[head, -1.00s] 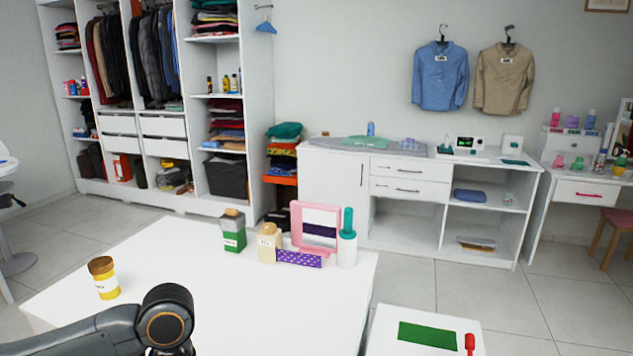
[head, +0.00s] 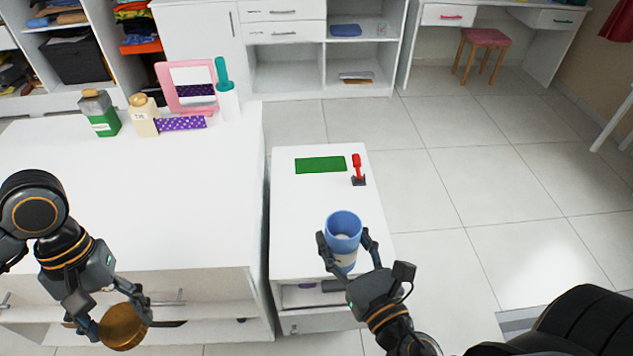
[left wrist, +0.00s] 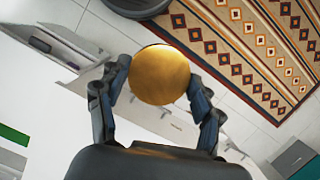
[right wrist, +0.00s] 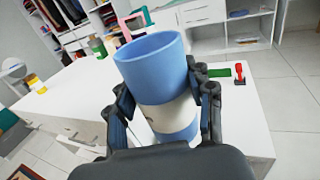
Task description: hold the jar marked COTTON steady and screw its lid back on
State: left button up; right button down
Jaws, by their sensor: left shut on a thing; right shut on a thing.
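The jar (head: 342,228) is blue with a pale label band, and its top is open. It also shows in the right wrist view (right wrist: 152,62); its label text cannot be read. My right gripper (head: 345,250) is shut on the jar's sides and holds it upright at the small white cabinet. My left gripper (head: 118,312) is shut on a round golden-brown lid (head: 123,327), in front of the big white table and well left of the jar. The lid fills the space between the fingers in the left wrist view (left wrist: 160,74).
The small white cabinet (head: 300,215) carries a green mat (head: 320,165) and a red-handled item (head: 357,168). The big white table (head: 150,195) has a green bottle (head: 100,115), a cream bottle (head: 143,117), a pink frame (head: 160,75) and a white-teal bottle (head: 226,95) at its back.

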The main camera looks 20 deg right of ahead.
jog(key=w+a+n+g+y, duration=0.2)
jog(key=w+a+n+y, duration=0.1)
jog(key=a, duration=0.4)
jog(key=w+a+r+n+g+y, duration=0.1)
jog(key=w+a+n+g+y, duration=0.1)
jog(key=a+y, duration=0.4)
jog(key=w+n+y, duration=0.1)
jog(key=n+y, duration=0.1)
jog(key=shift+a+n, duration=0.4)
pick_arm(q)
jog(key=w+d+r+n, duration=0.2)
jog(key=d+r+n, duration=0.1)
jog(key=d, duration=0.5)
jog(key=w+d+r+n+h, duration=0.1)
jog(key=w+d+r+n, duration=0.1)
jog(key=d+r, duration=0.4)
jog(key=w+d+r+n+t+h, duration=0.1)
jog(key=w+d+r+n, duration=0.1)
jog(key=d+r+n, duration=0.3)
jog(key=d, duration=0.4)
jog(key=shift+w+d, duration=0.25)
jog(key=shift+d, duration=0.05)
jog(key=shift+f, duration=1.95)
jog(key=shift+f, duration=0.85)
